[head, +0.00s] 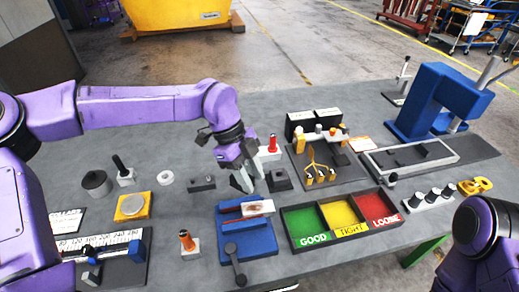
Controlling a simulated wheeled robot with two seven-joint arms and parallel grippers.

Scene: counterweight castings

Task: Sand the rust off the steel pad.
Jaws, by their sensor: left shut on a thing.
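The steel pad (258,208), a pale plate with a reddish-brown rust patch, lies on the blue fixture (232,238) in the front middle of the bench. My left gripper (248,184) points down just behind the pad, apart from it as far as I can tell. It is shut on a small grey thing, mostly hidden by the fingers, so I cannot tell what it is. A dark block (279,181) stands just right of the gripper. My right arm shows at the lower right, but its gripper is outside the view.
A sorting tray (326,238) marked GOOD, TIGHT and LOOSE stands right of the fixture. An orange-handled tool (187,241) stands left of it. A red-topped piece (272,144) is behind the gripper. A blue press (437,100) stands at the back right.

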